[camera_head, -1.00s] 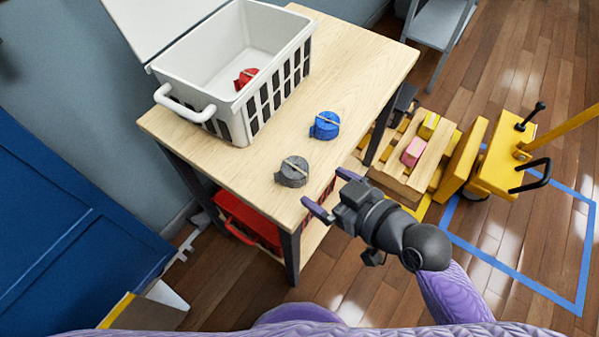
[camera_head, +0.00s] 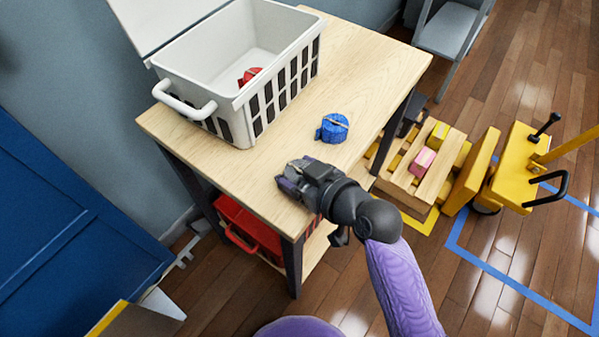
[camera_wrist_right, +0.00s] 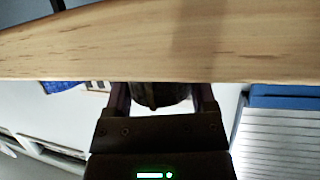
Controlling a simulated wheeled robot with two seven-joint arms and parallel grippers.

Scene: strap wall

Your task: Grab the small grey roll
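The small grey roll shows as a dark round shape (camera_wrist_right: 160,94) between the two fingers of my right gripper in the right wrist view, which is upside down. It rests at the tabletop. The fingers are spread, one on each side of it; I see no clear squeeze. In the head view my right gripper (camera_head: 290,182) is down at the table's front edge and hides the roll. My left gripper is not in view.
A blue roll (camera_head: 332,128) lies behind my right gripper on the wooden table (camera_head: 370,75). A white basket (camera_head: 255,105) with a red roll (camera_head: 249,76) inside stands at the back left. A red crate (camera_head: 242,232) is on the lower shelf.

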